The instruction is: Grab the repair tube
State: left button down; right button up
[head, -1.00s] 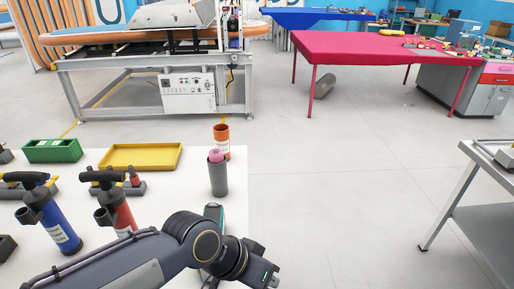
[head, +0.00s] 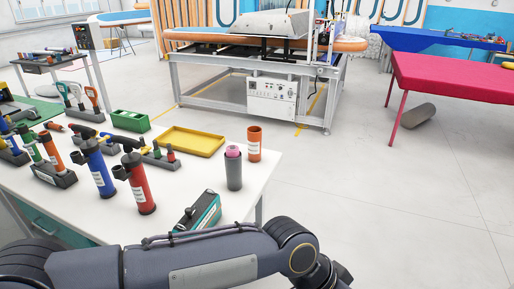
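Two upright tubes stand near the right edge of the white table (head: 262,185). One is an orange tube (head: 254,146) with a white label and an open top. The other is a grey tube (head: 233,172) with a pink roll showing at its top, standing in front and to the left of the orange one. I cannot tell which is the repair tube. My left arm crosses the bottom of the head view, in front of the table's near edge and apart from both tubes. Its gripper fingers are out of frame. My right gripper is not in view.
A blue pump (head: 99,172), a red pump (head: 138,184), a yellow tray (head: 192,141), a green box (head: 130,121) and a teal-black device (head: 198,212) share the table. A machine bench (head: 215,90) stands behind.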

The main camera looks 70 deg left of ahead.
aim_at(255, 145)
jog(key=i+u, duration=0.6)
jog(key=u, duration=0.15)
jog(key=i+u, duration=0.4)
jog(key=k+l, duration=0.05)
jog(key=k, duration=0.05)
